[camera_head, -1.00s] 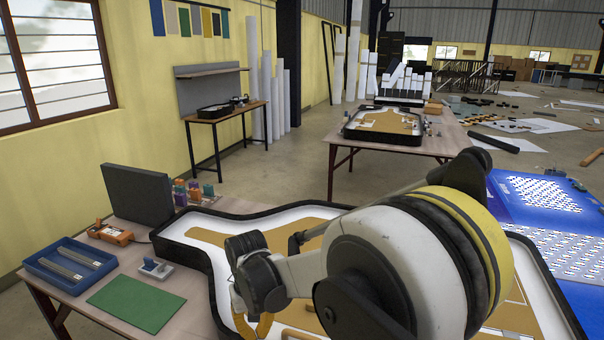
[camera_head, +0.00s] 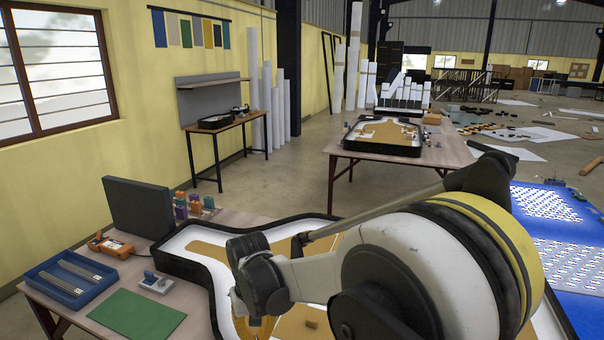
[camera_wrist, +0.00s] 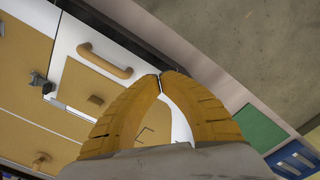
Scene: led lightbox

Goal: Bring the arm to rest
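My arm reaches across the lower right of the head view. My gripper (camera_head: 255,328) shows there only as a bit of yellow below the dark wrist joint, over the black-rimmed lightbox (camera_head: 185,268). In the wrist view, the two yellow fingers of my gripper (camera_wrist: 160,76) meet at their tips. No object shows between them. Beyond the fingers lie the white and tan lightbox surface and a tan handle (camera_wrist: 104,62). The gap between the fingertips and the surface cannot be told.
A green mat (camera_head: 135,315), a blue tray (camera_head: 70,278), an orange device (camera_head: 110,246) and a dark upright panel (camera_head: 152,208) are at the left of the table. A blue panel (camera_head: 560,235) is at right. Another table (camera_head: 400,154) stands behind, with open floor between.

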